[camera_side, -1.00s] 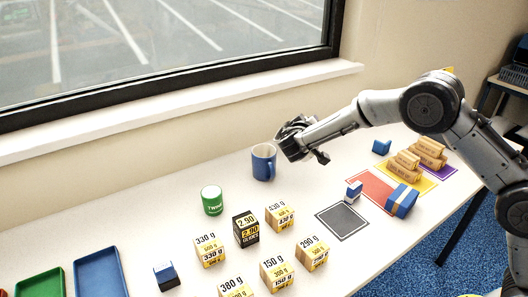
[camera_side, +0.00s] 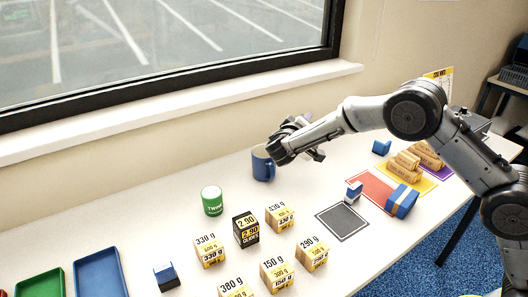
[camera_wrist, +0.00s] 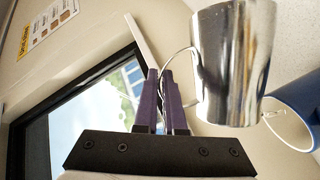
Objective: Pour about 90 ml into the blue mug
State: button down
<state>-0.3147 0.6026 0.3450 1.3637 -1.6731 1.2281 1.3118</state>
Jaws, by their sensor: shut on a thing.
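The blue mug (camera_side: 263,168) stands upright on the white table in the side view, its upper right partly covered by my gripper (camera_side: 284,146). A shiny metal jug (camera_wrist: 232,65) fills the upper right of the wrist view. The fingers of my gripper (camera_wrist: 163,80) are shut on the jug's thin handle. The mug (camera_wrist: 302,105) also shows in the wrist view, at the right edge just past the jug. In the side view the jug is hard to tell apart from the grey gripper. Its contents and the mug's inside level are hidden.
A green tin (camera_side: 212,200) stands left of the mug, with several labelled weight boxes (camera_side: 279,218) in front. A grey mat (camera_side: 343,221), a red mat and stacked cartons (camera_side: 404,163) lie to the right. The window sill (camera_side: 200,105) runs behind.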

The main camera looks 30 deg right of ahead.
jog(key=shift+w+a+r+n+h, duration=0.3)
jog(key=shift+w+a+r+n, duration=0.2)
jog(key=shift+a+r+n, duration=0.25)
dwell(1.0)
jog(key=shift+w+a, duration=0.1)
jog(key=shift+a, duration=0.1)
jog(key=shift+w+a+r, duration=0.1)
jog(key=shift+w+a, duration=0.1)
jog(key=shift+a, duration=0.05)
jog(key=shift+w+a+r+n, duration=0.2)
jog(key=shift+w+a+n, duration=0.15)
jog(key=shift+a+n, duration=0.2)
jog(key=shift+h, duration=0.3)
